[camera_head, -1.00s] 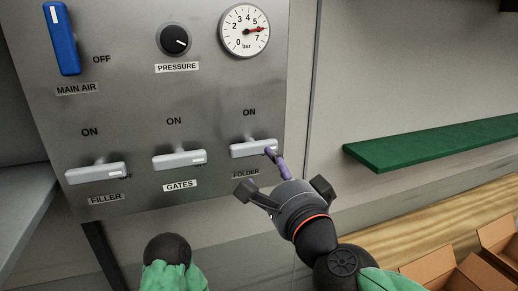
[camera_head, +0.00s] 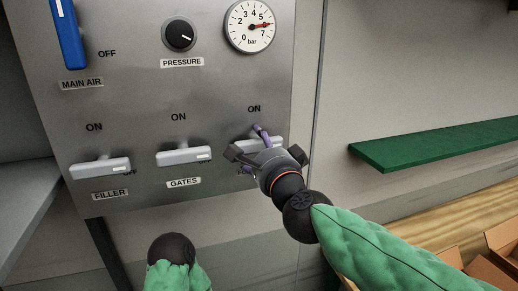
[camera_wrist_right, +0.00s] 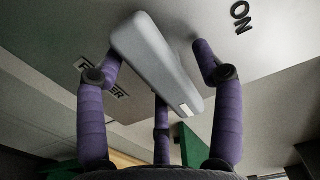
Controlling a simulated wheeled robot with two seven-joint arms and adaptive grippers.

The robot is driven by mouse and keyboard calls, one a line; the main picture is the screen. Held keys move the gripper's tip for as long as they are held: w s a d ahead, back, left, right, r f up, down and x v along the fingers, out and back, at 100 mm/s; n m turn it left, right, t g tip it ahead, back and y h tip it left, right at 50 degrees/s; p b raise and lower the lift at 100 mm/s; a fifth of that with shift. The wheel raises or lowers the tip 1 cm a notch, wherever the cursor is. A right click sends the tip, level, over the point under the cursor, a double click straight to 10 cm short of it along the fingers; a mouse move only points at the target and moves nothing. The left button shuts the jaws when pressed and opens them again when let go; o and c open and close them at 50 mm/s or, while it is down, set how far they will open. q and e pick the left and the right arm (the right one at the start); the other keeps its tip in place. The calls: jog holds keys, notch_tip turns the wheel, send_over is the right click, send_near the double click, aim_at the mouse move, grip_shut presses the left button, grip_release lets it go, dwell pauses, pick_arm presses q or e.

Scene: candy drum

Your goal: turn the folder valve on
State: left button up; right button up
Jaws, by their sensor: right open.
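The folder valve has a grey bar handle (camera_head: 272,143) lying level at the lower right of the steel panel. The ON mark (camera_head: 254,109) is above it; its name label is mostly hidden by my gripper. My right gripper (camera_head: 256,143), with purple fingers, is open at this handle. In the right wrist view, the handle (camera_wrist_right: 155,60) lies between the spread fingers, with a finger on either side and one below. I cannot tell whether any finger touches it. My left gripper does not show.
Level gates (camera_head: 184,156) and filler (camera_head: 101,168) handles sit to the left. Above are the blue main air handle (camera_head: 68,35), standing upright, the pressure knob (camera_head: 180,36) and a gauge (camera_head: 250,27) near 7 bar. A green shelf (camera_head: 430,144) juts out at right.

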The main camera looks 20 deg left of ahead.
jog(key=c, duration=1.2)
jog(key=shift+o, duration=0.2)
jog(key=n+p, duration=0.3)
jog(key=n, duration=0.1)
jog(key=shift+d+r, duration=0.15)
jog(key=n+p, duration=0.3)
jog(key=n, duration=0.2)
jog(key=shift+w+d+r+n+p, duration=0.1)
jog(key=shift+n+p, duration=0.25)
jog(key=shift+n, duration=0.05)
jog(key=n+p, duration=0.3)
jog(key=n, duration=0.1)
jog(key=shift+r, duration=0.1)
jog(key=shift+n+p, duration=1.05)
jog(key=shift+n, duration=0.95)
